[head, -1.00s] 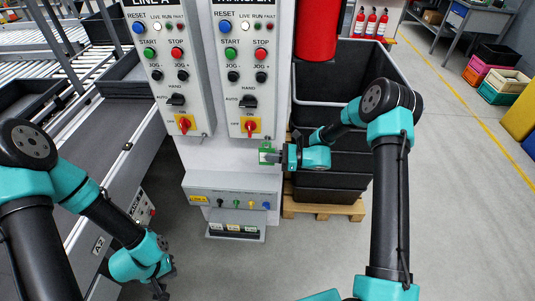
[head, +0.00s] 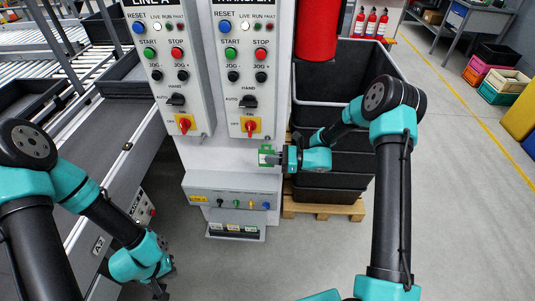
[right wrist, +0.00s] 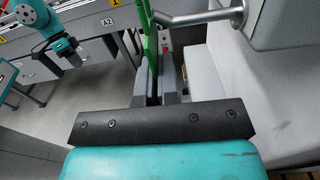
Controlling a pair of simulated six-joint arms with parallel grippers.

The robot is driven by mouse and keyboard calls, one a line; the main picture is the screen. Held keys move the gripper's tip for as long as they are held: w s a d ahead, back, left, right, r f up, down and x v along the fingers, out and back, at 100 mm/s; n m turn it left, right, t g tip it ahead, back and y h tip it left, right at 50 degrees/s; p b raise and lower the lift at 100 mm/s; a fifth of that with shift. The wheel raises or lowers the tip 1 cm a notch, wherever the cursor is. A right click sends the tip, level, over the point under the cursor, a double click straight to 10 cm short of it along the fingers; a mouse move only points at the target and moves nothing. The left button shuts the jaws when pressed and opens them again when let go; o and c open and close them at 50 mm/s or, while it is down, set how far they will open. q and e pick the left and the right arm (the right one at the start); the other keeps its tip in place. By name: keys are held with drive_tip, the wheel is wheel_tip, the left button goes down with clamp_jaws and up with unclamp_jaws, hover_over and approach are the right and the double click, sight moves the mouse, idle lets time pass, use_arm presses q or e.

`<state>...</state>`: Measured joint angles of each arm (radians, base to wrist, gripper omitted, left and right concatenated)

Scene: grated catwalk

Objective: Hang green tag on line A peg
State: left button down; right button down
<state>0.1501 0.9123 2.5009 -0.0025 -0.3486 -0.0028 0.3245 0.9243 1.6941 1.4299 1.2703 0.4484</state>
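My right gripper (head: 279,159) is shut on the green tag (head: 266,150), in front of the white cabinet below the TRANSFER panel. In the right wrist view the tag (right wrist: 148,40) is a narrow green strip, seen edge-on between the fingers (right wrist: 159,88). A metal peg (right wrist: 200,16) juts left from a grey box there, its tip close to the tag; I cannot tell whether they touch or which panel it belongs to. The LINE A panel (head: 177,118) is left of the TRANSFER panel (head: 248,98). My left gripper (head: 165,284) hangs low at left, its opening unclear.
A grey lower box (head: 232,188) with coloured plugs projects from the cabinet below the tag. Black crates (head: 330,180) on a wooden pallet (head: 325,208) stand right beside my right gripper. A conveyor (head: 120,130) runs along the left. The floor at right is open.

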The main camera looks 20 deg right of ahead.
drive_tip(key=shift+s+a, duration=0.25)
drive_tip(key=shift+s, duration=0.45)
drive_tip(key=shift+s+a, duration=0.25)
drive_tip(key=shift+s, duration=0.45)
drive_tip(key=shift+s+a, duration=0.25)
drive_tip(key=shift+s, duration=0.45)
idle(0.6)
drive_tip(key=shift+m+t, duration=0.3)
drive_tip(key=shift+t, duration=0.2)
drive_tip(key=shift+w+d+f+m+t+h, duration=0.15)
drive_tip(key=shift+d+f+m+t+h, duration=0.5)
drive_tip(key=shift+m+t+h, duration=0.8)
drive_tip(key=shift+w+d+f+m+t+h, duration=0.1)
drive_tip(key=shift+d+f+m+t+h, duration=0.5)
drive_tip(key=shift+m+t+h, duration=0.75)
drive_tip(key=shift+w+d+f+m+t+h, duration=0.15)
drive_tip(key=shift+d+f+m+t+h, duration=0.45)
drive_tip(key=shift+m+t+h, duration=0.8)
drive_tip(key=shift+a+n+t, duration=0.1)
drive_tip(key=shift+n+t, duration=0.2)
